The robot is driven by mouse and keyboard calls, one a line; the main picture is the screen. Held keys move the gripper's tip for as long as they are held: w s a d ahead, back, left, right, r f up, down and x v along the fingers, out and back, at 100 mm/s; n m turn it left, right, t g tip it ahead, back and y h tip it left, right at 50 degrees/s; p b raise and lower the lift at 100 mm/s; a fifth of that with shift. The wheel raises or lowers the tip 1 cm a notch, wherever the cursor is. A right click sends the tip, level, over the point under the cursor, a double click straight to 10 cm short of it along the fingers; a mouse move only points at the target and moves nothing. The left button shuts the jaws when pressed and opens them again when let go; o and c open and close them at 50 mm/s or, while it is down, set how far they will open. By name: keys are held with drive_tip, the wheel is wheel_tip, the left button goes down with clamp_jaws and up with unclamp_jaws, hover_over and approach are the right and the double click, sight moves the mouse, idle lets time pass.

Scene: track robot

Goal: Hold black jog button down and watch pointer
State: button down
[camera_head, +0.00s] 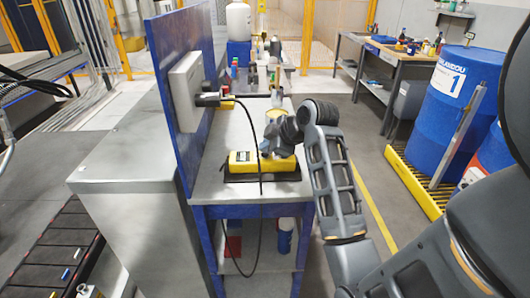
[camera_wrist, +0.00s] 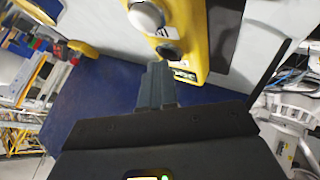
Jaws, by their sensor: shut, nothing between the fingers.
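A yellow control box (camera_head: 240,160) lies on a dark mat on the grey-topped blue bench. In the wrist view the yellow box (camera_wrist: 187,22) carries a round pale button (camera_wrist: 146,16) and a black button (camera_wrist: 169,53) below it. My gripper (camera_wrist: 157,68) is shut and empty, its fingertips right by the black button. I cannot tell whether they touch or press it. In the head view my gripper (camera_head: 268,150) is over the box and partly hidden by my wrist. No pointer can be made out.
A blue upright panel (camera_head: 168,70) with a grey box (camera_head: 186,92) stands left of the yellow box. A black cable (camera_head: 258,150) hangs across the bench front. Bottles and small items stand behind. Blue drums (camera_head: 455,100) stand at right.

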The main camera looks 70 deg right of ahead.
sight(267, 155)
idle(0.7)
drive_tip(key=shift+r+p, duration=0.9)
drive_tip(key=shift+p, duration=0.05)
wheel_tip(267, 155, up, 3)
drive_tip(key=p, duration=0.2)
drive_tip(key=shift+p, duration=0.35)
drive_tip(key=shift+r+p, duration=0.45)
drive_tip(key=shift+r, duration=0.55)
